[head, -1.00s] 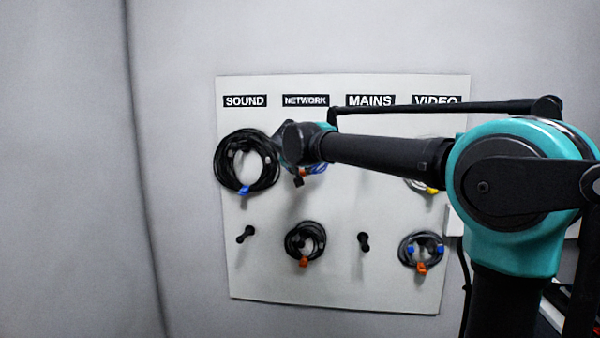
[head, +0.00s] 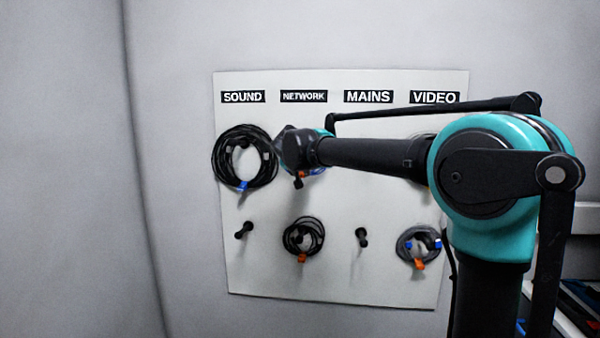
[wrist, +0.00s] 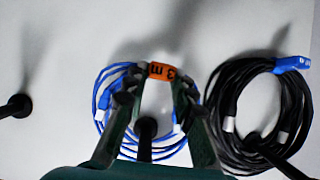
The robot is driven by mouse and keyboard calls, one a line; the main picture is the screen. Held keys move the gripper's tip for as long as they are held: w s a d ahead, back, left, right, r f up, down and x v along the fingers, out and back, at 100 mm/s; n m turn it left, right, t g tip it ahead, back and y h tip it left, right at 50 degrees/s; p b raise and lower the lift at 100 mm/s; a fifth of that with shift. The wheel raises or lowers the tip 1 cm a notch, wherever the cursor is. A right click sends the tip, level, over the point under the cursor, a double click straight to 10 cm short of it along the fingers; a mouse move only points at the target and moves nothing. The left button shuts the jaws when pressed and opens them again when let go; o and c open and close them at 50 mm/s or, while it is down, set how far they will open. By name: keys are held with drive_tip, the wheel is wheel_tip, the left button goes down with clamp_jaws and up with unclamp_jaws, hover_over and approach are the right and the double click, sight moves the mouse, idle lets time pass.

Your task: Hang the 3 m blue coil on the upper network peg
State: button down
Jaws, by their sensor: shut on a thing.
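The blue coil (wrist: 101,113) has an orange tag (wrist: 156,71) marked 3 m. My gripper (wrist: 156,86) is shut on the coil at this tag, its fingers on either side. In the wrist view the dark network peg (wrist: 147,128) shows between the fingers, within the coil's loop. I cannot tell how far the loop is over the peg. In the head view my wrist hides the upper network peg and most of the coil. Some blue cable (head: 317,171) and an orange patch show just below my wrist, under the NETWORK label (head: 304,97).
A large black coil (head: 219,172) hangs on the upper sound peg, close beside my gripper; it also shows in the wrist view (wrist: 217,108). A black coil (head: 288,237) hangs on the lower network peg. The lower sound peg (head: 243,230) and lower mains peg (head: 362,237) are bare.

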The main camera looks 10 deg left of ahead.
drive_tip(key=shift+f, duration=0.15)
drive_tip(key=c, duration=1.2)
unclamp_jaws()
drive_tip(key=v, duration=1.1)
drive_tip(key=s+d+f+g+h, duration=0.15)
drive_tip(key=s+d+f, duration=0.25)
drive_tip(key=d+f, duration=0.7)
drive_tip(key=s+d+f+g, duration=0.3)
drive_tip(key=s+d+f, duration=0.1)
drive_tip(key=d+f, duration=0.75)
drive_tip(key=s+d+f+g, duration=0.1)
drive_tip(key=s+d+f, duration=0.1)
drive_tip(key=s+f, duration=0.5)
drive_tip(key=s+d+f+g+y, duration=0.1)
drive_tip(key=s+d+f, duration=0.1)
drive_tip(key=s+f, duration=0.4)
drive_tip(key=s+d+f+g+y, duration=0.1)
drive_tip(key=s+d+f, duration=0.1)
drive_tip(key=s+f, duration=0.5)
drive_tip(key=shift+s+d+f, duration=0.15)
drive_tip(key=shift+d+f, duration=0.05)
drive_tip(key=shift+f, duration=0.3)
drive_tip(key=shift+s+d+f, duration=0.2)
drive_tip(key=shift+f, duration=0.3)
